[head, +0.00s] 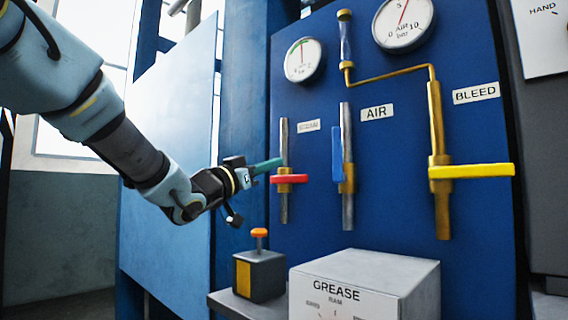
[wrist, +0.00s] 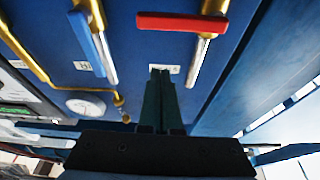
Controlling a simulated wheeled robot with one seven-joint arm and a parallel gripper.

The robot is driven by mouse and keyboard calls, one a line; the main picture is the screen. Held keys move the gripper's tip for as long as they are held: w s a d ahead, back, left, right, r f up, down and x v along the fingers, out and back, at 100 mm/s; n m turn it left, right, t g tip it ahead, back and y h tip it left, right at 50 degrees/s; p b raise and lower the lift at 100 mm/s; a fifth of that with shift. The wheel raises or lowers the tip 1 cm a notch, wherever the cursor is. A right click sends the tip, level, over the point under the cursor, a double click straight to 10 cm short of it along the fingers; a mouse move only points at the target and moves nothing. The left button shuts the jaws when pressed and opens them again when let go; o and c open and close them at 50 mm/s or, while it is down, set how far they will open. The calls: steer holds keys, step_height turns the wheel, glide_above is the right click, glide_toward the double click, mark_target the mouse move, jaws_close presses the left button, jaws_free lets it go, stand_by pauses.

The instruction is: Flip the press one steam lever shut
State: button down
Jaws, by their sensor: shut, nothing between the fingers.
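The red lever (head: 289,178) sits on the leftmost vertical pipe (head: 284,209), below a small white label (head: 308,126) too blurred to read with certainty. The lever lies level, across its pipe, reaching mostly to the right. In the wrist view the red lever (wrist: 182,22) shows beyond my fingertips. My gripper (head: 280,162) is shut and empty, its green fingers pointing at the panel just above the lever in the head view. In the wrist view my gripper (wrist: 161,72) overlaps the label, with a visible gap to the lever. I cannot tell whether the fingertips touch the pipe.
A blue lever (head: 337,154) stands upright along the AIR pipe. A yellow lever (head: 471,171) crosses the brass BLEED pipe. Two gauges (head: 304,60) (head: 403,22) are above. A grease box (head: 385,271) and an orange-button box (head: 259,275) stand below.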

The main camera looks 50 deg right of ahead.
steer(key=shift+v, duration=1.6)
